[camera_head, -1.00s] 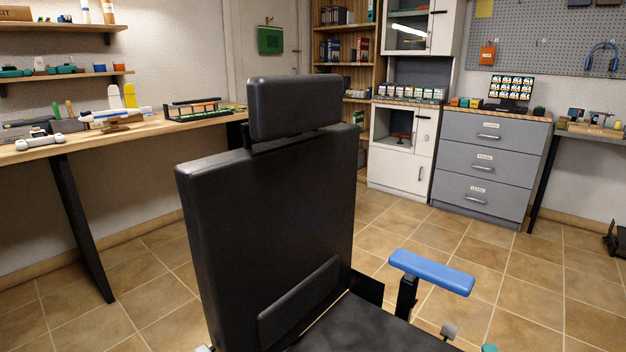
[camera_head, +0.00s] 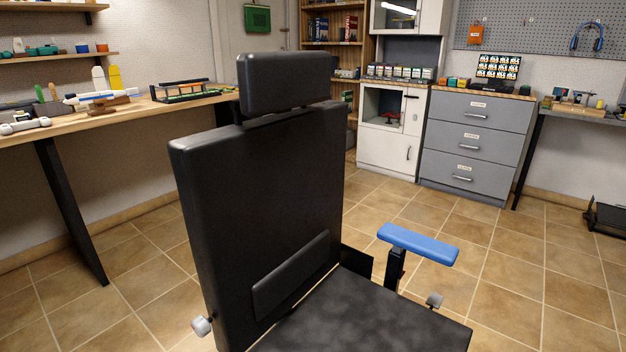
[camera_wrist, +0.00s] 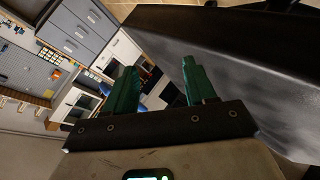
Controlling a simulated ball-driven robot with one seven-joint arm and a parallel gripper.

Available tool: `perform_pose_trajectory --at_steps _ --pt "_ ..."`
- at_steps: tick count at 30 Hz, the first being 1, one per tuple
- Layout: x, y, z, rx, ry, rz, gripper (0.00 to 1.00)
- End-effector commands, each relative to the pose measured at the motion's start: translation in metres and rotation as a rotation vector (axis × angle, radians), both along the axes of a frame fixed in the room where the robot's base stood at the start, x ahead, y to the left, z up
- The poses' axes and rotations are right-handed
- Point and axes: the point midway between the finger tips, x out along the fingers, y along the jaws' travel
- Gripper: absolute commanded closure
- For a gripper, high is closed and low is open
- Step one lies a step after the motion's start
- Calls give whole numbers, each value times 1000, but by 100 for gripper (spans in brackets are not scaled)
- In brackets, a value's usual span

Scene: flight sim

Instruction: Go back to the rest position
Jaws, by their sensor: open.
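My gripper (camera_wrist: 158,88) shows in the wrist view, with two green fingers apart and nothing between them. It is out of sight in the head view. A large dark surface fills the upper right of the wrist view, close beside the right finger; it looks like part of the black chair (camera_head: 262,190). In the head view the chair stands in the foreground, with a headrest (camera_head: 284,82), a dark seat (camera_head: 370,315) and a blue armrest (camera_head: 418,244).
A wooden workbench (camera_head: 60,130) with models runs along the left wall. A grey drawer cabinet (camera_head: 474,145) and a white cabinet (camera_head: 385,150) stand at the back. A side table (camera_head: 590,117) is at the right. Tiled floor (camera_head: 500,260) is clear right of the chair.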

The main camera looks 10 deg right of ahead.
Motion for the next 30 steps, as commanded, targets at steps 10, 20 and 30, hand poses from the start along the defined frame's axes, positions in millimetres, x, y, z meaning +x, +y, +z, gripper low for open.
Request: perform_pose_trajectory --at_steps 10,20,30 --pt "-100 64 -48 499 354 -260 45" --pt "-184 104 -49 687 655 -460 45" --pt "-182 103 22 685 647 -459 45"
